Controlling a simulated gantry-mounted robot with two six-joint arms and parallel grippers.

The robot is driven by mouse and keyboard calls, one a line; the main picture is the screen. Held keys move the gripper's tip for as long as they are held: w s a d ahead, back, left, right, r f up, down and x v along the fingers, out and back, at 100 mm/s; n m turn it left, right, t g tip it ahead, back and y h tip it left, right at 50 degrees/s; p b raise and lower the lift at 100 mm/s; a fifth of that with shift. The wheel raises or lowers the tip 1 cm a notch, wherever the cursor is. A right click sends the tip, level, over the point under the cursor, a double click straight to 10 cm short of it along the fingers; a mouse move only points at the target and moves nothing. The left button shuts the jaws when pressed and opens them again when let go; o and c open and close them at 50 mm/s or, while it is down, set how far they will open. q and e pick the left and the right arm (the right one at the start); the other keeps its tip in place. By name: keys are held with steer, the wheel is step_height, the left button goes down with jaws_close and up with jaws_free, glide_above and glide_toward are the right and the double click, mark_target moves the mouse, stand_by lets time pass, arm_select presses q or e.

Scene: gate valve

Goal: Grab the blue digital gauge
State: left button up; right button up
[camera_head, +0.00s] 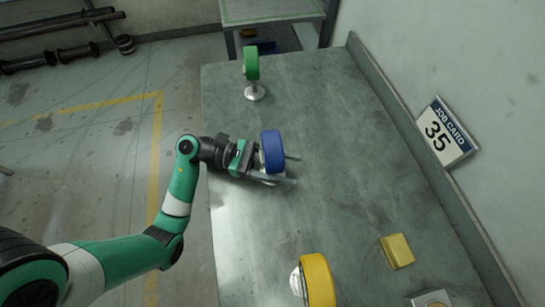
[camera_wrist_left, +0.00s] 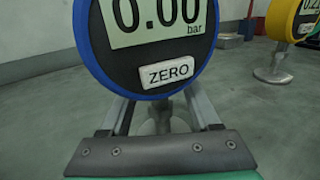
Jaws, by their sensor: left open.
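The blue digital gauge (camera_head: 272,152) stands on the grey bench at the centre of the head view. In the left wrist view the blue gauge (camera_wrist_left: 150,40) is close up, with a reading of 0.00 bar and a ZERO button. My left gripper (camera_head: 294,169) is open at the gauge, low under the dial. In the wrist view its two fingers pass on either side of the gauge's stem (camera_wrist_left: 164,112), with gaps showing. The dial hides the fingertips in that view. My right gripper is not in view.
On the bench (camera_head: 330,110), a green gauge (camera_head: 251,63) stands at the far end and a yellow gauge (camera_head: 319,281) at the near end. A yellow block (camera_head: 397,251) lies near right. A job card (camera_head: 442,134) leans by the wall. The bench right of the blue gauge is clear.

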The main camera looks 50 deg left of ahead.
arm_select(q)
jaws_close()
stand_by(0.3)
stand_by(1.1)
